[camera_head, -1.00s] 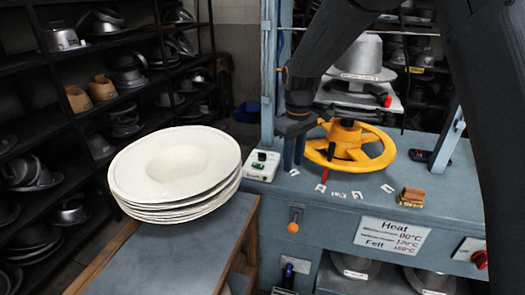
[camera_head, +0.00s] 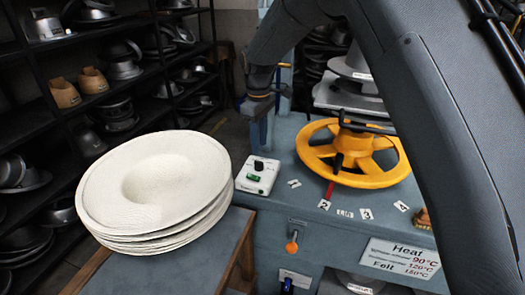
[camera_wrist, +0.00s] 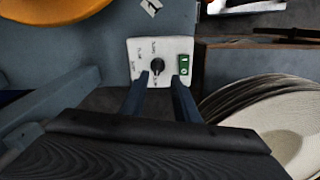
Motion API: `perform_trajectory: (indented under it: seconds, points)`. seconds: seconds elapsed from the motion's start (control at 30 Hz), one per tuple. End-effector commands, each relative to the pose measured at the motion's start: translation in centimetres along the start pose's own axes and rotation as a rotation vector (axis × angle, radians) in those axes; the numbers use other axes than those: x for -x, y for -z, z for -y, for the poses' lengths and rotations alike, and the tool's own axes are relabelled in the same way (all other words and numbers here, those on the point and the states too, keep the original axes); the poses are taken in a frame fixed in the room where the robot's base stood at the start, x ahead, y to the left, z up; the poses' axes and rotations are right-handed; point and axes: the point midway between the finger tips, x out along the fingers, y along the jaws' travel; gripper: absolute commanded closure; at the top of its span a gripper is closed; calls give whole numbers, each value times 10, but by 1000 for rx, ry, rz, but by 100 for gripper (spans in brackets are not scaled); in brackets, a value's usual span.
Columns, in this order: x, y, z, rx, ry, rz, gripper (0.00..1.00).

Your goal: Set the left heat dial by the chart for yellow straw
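The left heat dial is a small black knob (camera_wrist: 157,66) on a white control box (camera_head: 257,175) with a green display or switch (camera_wrist: 184,65). The box sits at the left end of the blue-grey press table. Printed labels ring the knob but are too small to read. In the wrist view, the two fingers of my gripper (camera_wrist: 160,80) are apart, one on each side just short of the knob. The heat chart (camera_head: 400,259) is a white plate on the press front; it reads Heat, with 90°C, 120°C and Felt 150°C or 160°C. Its straw line is blurred.
A yellow handwheel (camera_head: 352,153) stands right of the box, with numbered tags and a red marker before it. A stack of cream hat bodies (camera_head: 155,185) lies on a side table at left. An orange-tipped lever (camera_head: 292,247) hangs on the press front.

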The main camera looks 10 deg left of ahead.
Motion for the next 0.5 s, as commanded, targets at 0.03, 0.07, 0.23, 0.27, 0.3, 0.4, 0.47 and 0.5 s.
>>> perform_trajectory:
  seconds: [0.03,0.07,0.23,0.27,0.3,0.4,0.47,0.5]
  points:
    - [0,1,1,2,0,0,72]
    - [-2,1,1,3,1,1,72]
    - [-17,2,4,7,2,3,72]
    - [-22,2,4,7,3,3,72]
    - [-28,2,5,7,4,4,72]
    - [-44,2,4,7,3,4,72]
    - [-52,2,4,6,2,2,72]
    - [-58,2,4,6,2,3,72]
